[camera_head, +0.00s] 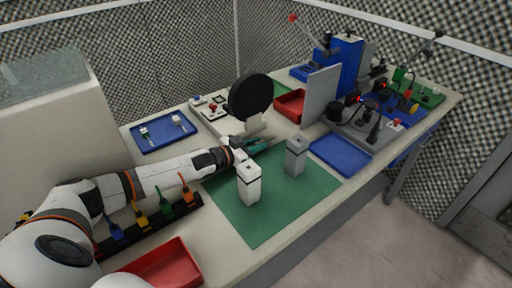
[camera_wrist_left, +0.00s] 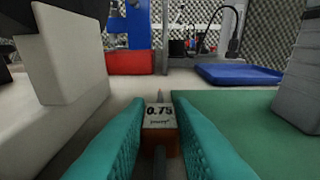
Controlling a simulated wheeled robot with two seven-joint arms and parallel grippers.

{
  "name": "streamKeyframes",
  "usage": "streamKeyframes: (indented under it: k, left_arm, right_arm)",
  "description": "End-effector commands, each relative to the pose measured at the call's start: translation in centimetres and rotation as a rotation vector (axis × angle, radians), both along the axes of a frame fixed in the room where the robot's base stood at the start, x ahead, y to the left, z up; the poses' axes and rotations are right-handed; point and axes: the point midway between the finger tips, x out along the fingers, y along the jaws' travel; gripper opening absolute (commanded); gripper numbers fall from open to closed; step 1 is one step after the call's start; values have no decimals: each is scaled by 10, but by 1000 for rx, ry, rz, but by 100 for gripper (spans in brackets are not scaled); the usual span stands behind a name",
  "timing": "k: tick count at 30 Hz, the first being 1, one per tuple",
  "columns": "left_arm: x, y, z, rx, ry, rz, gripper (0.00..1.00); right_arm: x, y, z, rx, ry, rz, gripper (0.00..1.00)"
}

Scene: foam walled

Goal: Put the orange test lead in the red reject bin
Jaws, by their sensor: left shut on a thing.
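My left gripper (camera_head: 258,146) reaches in from the left over the bench, its teal fingers beside the green mat. In the left wrist view its fingers are shut on a small orange-brown piece, the orange test lead (camera_wrist_left: 160,113), with a white label reading 0.75, a grey pointed tip and a dark rod towards me. The head view does not show it clearly. One red bin (camera_head: 290,105) stands at the back, past the round black disc; a red bin also shows ahead in the left wrist view (camera_wrist_left: 130,62). Another red bin (camera_head: 188,258) is at the front left. My right gripper is not in view.
A white block (camera_head: 248,185) and a grey block (camera_head: 296,156) stand on the green mat (camera_head: 270,215). A black disc on a pale stand (camera_head: 250,97) is beyond my gripper. A rack of coloured-handled pieces (camera_head: 150,222) lies under my arm. A blue tray (camera_head: 340,155) is right.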

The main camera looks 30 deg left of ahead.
Motion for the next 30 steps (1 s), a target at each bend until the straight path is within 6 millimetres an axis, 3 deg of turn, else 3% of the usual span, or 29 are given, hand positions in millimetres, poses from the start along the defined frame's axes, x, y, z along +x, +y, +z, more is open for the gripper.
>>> streamKeyframes:
  k: [5,6,10,20,30]
  left_arm:
    - [0,0,-3,0,0,0,0]
    - [0,0,-3,0,0,0,24]
    - [0,0,-3,0,1,0,43]
    - [0,0,2,1,0,0,43]
    - [-42,17,5,0,4,1,43]
  right_arm:
    - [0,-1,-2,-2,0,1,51]
    - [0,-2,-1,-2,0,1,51]
    - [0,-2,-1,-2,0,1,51]
    - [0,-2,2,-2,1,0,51]
    - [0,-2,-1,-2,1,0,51]
